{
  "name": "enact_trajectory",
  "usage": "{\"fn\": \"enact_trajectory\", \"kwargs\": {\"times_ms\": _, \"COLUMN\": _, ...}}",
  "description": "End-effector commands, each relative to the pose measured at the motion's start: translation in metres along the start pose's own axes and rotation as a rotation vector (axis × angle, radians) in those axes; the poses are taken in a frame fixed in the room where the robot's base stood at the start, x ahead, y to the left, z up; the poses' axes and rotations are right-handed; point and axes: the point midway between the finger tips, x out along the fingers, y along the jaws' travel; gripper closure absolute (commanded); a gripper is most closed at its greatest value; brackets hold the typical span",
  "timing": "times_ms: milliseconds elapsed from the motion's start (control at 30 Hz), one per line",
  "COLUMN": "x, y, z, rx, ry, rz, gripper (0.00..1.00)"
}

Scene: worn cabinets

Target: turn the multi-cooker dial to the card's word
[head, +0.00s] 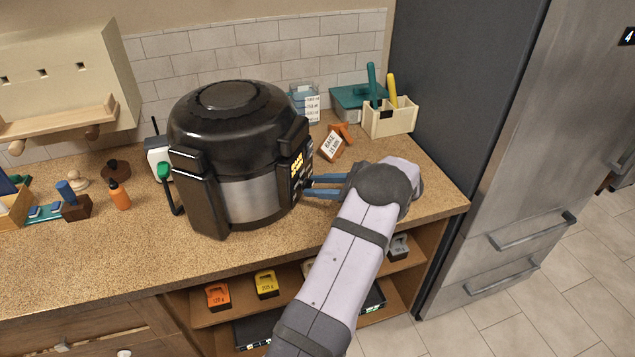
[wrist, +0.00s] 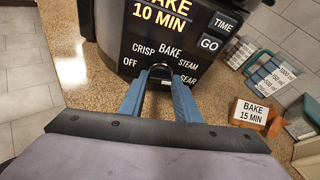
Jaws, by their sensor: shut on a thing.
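The black multi-cooker (head: 226,110) stands on the counter, its front panel facing right. Its lit display (wrist: 165,14) reads BAKE 10 MIN. In the wrist view the dark dial (wrist: 160,71) sits below the word BAKE, with OFF, CRISP, STEAM and SEAR around it. My gripper (head: 312,187) is at the panel, its blue fingers shut on the dial from both sides. The fingers partly hide the dial, and its pointer is hard to make out. The card (head: 332,145) leans on an orange stand behind my gripper; in the wrist view the card (wrist: 251,114) reads BAKE 15 MIN.
TIME (wrist: 223,24) and GO (wrist: 209,43) buttons are beside the dial. Clear measuring containers (head: 305,101) and a cream utensil box (head: 391,118) stand behind the card. A grey fridge (head: 450,100) is on the right. Weights (head: 217,297) sit on the shelf below.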

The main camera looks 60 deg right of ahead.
Motion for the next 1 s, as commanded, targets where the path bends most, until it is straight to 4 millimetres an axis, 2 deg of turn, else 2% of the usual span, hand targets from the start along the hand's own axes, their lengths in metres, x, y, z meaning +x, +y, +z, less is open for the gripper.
{"fn": "enact_trajectory", "kwargs": {"times_ms": 333, "x": 0.0002, "y": -0.0017, "z": 0.0003, "rx": 0.155, "ry": -0.002, "rz": 0.062, "gripper": 0.93}}
{"fn": "enact_trajectory", "kwargs": {"times_ms": 900, "x": 0.0003, "y": -0.0020, "z": 0.0003, "rx": 0.184, "ry": -0.003, "rz": 0.074, "gripper": 0.93}}
{"fn": "enact_trajectory", "kwargs": {"times_ms": 933, "x": 0.0003, "y": -0.0021, "z": 0.0004, "rx": 0.184, "ry": -0.003, "rz": 0.073, "gripper": 0.63}}
{"fn": "enact_trajectory", "kwargs": {"times_ms": 1000, "x": 0.0002, "y": -0.0021, "z": 0.0003, "rx": 0.184, "ry": -0.003, "rz": 0.073, "gripper": 0.52}}
